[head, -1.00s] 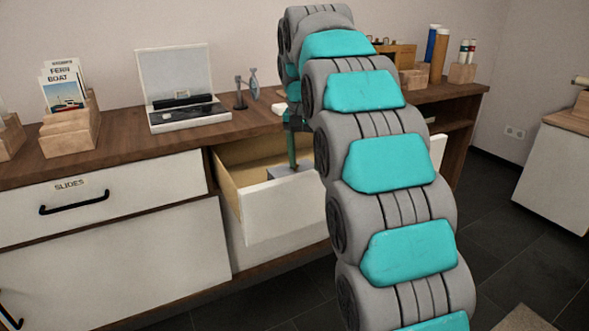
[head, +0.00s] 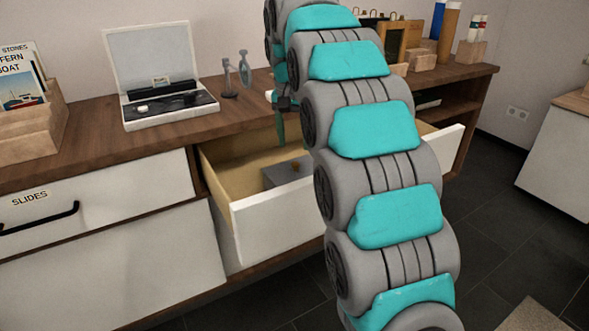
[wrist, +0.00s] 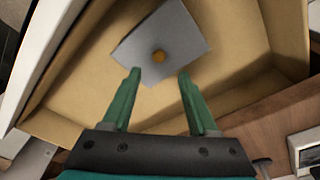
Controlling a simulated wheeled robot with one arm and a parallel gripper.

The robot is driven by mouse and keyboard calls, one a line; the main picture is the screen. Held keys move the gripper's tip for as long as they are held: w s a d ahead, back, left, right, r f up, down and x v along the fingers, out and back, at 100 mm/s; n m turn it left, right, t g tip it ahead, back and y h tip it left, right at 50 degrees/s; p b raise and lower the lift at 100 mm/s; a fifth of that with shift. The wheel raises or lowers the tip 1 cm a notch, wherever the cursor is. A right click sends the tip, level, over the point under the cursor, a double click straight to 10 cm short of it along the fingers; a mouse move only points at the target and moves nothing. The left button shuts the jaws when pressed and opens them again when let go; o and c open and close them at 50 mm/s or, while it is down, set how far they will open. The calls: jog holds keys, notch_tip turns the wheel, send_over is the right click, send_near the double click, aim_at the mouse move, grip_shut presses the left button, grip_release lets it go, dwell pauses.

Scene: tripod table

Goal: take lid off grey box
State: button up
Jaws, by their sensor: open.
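The grey box (head: 276,178) sits inside an open drawer, partly hidden by the drawer front. Its flat grey lid (wrist: 185,32) with a small round orange-brown knob (wrist: 158,56) shows in the wrist view. The lid appears to be on the box; the seam between them is too small to tell. My gripper (wrist: 159,78) is open and empty, with its green fingers apart and the knob just beyond their tips in the picture. In the head view my gripper (head: 280,138) hangs above the box, partly hidden by my arm.
The drawer front (head: 275,222) and its tan inner walls surround the box, with bare drawer floor around it. On the wooden counter (head: 90,157) stand an open case (head: 168,105), small stands (head: 229,80) and a wooden card holder (head: 32,130).

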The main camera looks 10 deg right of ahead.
aim_at(295, 163)
jog(key=shift+d+f+p, duration=0.15)
jog(key=shift+f+p, duration=0.15)
jog(key=shift+f, duration=2.7)
grip_shut()
